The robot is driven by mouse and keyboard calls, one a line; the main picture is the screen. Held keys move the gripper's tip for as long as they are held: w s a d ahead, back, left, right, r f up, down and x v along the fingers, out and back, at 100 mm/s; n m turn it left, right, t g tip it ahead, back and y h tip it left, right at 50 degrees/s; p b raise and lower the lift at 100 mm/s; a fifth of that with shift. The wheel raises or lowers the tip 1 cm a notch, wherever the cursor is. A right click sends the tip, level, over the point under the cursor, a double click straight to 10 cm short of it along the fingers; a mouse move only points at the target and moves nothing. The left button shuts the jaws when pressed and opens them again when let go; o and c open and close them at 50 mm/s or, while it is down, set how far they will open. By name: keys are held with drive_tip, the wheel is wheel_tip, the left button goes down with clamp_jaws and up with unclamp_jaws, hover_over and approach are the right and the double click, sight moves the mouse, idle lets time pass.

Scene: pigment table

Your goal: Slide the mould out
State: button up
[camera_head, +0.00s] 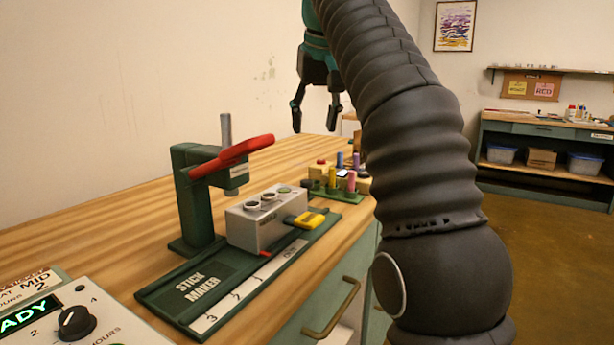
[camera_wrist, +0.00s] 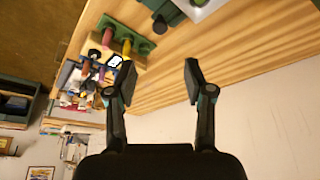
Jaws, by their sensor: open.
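The mould appears to be the light grey block (camera_head: 262,226) with round openings in its top, sitting on the green stick maker base (camera_head: 160,297). A yellow handle-like piece (camera_head: 307,220) is at its right side. The green press (camera_head: 188,200) with a red lever (camera_head: 235,155) stands behind and left of the block. The press head is above the block, with a visible gap. My gripper (camera_head: 316,118) is open and empty, high above the table and beyond the block. In the wrist view, my gripper (camera_wrist: 157,82) shows its two fingers spread with nothing between them.
A green rack with coloured sticks (camera_head: 340,190) stands beyond the mould; it also shows in the wrist view (camera_wrist: 125,40). A control box with a dial (camera_head: 75,322) is at the front left. A drawer handle (camera_head: 333,308) juts from the table front. Bare wood lies behind the press.

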sight(307, 181)
drive_tip(key=b+x, duration=0.1)
drive_tip(key=x, duration=1.2)
drive_tip(key=shift+w+f, duration=0.15)
drive_tip(key=shift+f, duration=0.15)
clamp_jaws()
